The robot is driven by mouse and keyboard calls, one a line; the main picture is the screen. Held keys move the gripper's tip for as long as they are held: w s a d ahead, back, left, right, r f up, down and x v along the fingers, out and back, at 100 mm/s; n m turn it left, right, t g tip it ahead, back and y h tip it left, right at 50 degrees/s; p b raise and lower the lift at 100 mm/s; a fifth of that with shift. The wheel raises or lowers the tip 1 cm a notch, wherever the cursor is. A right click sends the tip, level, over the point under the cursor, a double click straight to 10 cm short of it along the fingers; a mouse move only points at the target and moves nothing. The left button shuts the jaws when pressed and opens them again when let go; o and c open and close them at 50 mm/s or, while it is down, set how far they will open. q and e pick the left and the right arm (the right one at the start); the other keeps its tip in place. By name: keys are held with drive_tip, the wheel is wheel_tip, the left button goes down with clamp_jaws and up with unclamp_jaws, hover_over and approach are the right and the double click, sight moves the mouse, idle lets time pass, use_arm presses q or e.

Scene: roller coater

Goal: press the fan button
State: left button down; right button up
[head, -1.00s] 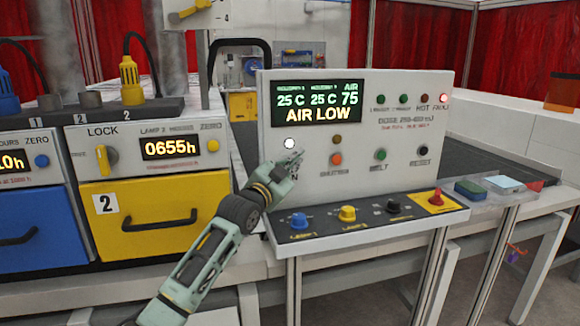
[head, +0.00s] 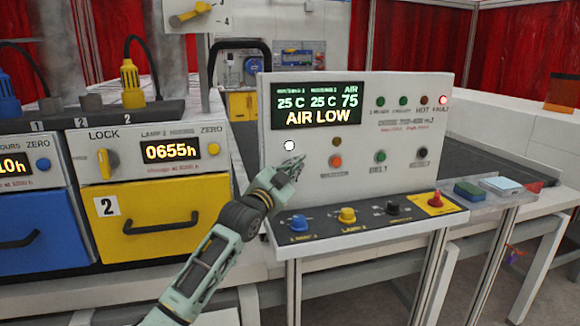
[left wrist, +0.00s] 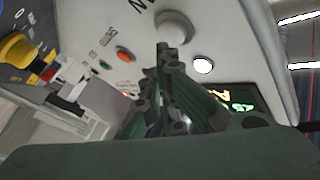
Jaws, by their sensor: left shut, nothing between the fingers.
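The light grey control panel (head: 390,150) stands upright in the head view. A large pale round button (left wrist: 175,27), beside a label ending in "N", shows in the left wrist view and looks like the fan button. In the head view it is hidden behind my left gripper (head: 293,167). A round white lamp (head: 289,146) sits just above the fingertips; it also shows in the wrist view (left wrist: 203,65). My left gripper is shut and empty, its fingertips (left wrist: 164,50) overlapping the pale button's edge in the picture. I cannot tell whether they touch it. My right gripper is not in view.
The display (head: 317,104) reads "AIR LOW". An orange button (head: 335,161) and green button (head: 380,157) lie to the right. Below, a sloped ledge carries a blue knob (head: 299,223), yellow knob (head: 347,215) and red switch (head: 436,199). A yellow drawer (head: 158,218) stands left.

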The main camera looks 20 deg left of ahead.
use_arm(q)
drive_tip(key=s+d+p, duration=0.1)
drive_tip(key=s, duration=0.1)
drive_tip(key=s+d+p, duration=0.1)
drive_tip(key=s, duration=0.1)
drive_tip(key=shift+d, duration=0.4)
drive_tip(key=shift+f, duration=0.1)
idle(0.8)
